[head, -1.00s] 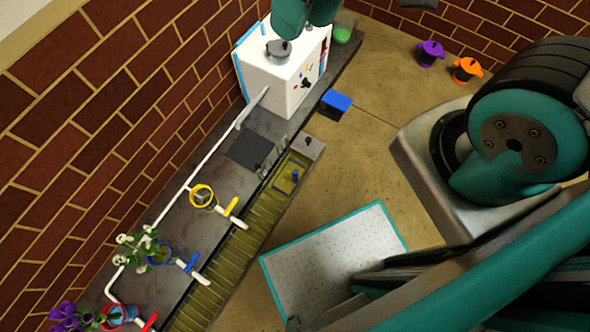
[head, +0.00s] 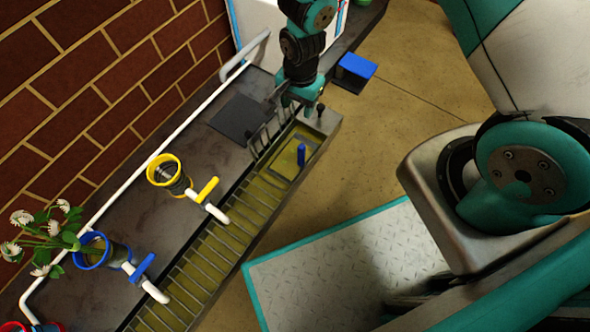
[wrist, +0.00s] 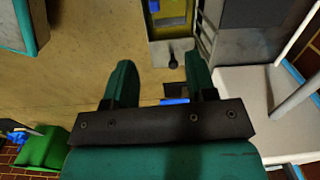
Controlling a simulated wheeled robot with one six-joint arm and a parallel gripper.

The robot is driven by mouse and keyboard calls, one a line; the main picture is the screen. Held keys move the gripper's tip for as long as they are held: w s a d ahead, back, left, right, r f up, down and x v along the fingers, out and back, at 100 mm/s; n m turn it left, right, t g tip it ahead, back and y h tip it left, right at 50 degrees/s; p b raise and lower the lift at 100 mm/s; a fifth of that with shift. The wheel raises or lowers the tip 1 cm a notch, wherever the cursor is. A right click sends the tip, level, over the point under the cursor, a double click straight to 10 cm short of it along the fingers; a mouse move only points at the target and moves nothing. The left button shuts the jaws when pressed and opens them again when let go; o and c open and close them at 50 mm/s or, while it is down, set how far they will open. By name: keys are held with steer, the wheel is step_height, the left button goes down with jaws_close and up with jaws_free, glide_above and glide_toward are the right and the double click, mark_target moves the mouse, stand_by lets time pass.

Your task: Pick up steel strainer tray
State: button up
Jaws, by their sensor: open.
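What looks like the strainer tray (head: 288,167) is a small rectangular tray with an upright blue handle (head: 301,154), set in the far end of the long trough. In the wrist view, part of its olive basin (wrist: 172,12) shows at the top edge, largely cut off. My gripper (head: 305,106) is open and empty above the trough's far end, beyond the blue handle and apart from it. In the wrist view its two teal fingers (wrist: 160,68) stand wide apart, with a black knob (wrist: 172,57) on the trough's end showing beyond them.
A wire rack (head: 262,139) stands along the trough's wall side, close to my gripper. A dark square plate (head: 239,117) lies on the counter. Yellow (head: 164,170) and blue (head: 92,250) ringed holders with valves line the trough. A blue-topped box (head: 356,66) stands nearby.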

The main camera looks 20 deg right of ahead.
mark_target(302, 146)
steer(key=shift+m, duration=0.4)
steer(key=f+b, duration=0.2)
steer(key=f, duration=0.4)
steer(key=f+b, duration=0.3)
steer(key=f, duration=0.3)
steer(key=f+b, duration=0.3)
steer(key=f, duration=0.2)
steer(key=shift+s+d+f, duration=0.15)
steer(key=shift+d+f, duration=0.25)
steer(key=f+b, duration=0.5)
steer(key=shift+d+f, duration=0.15)
steer(key=shift+d, duration=0.05)
jaws_close()
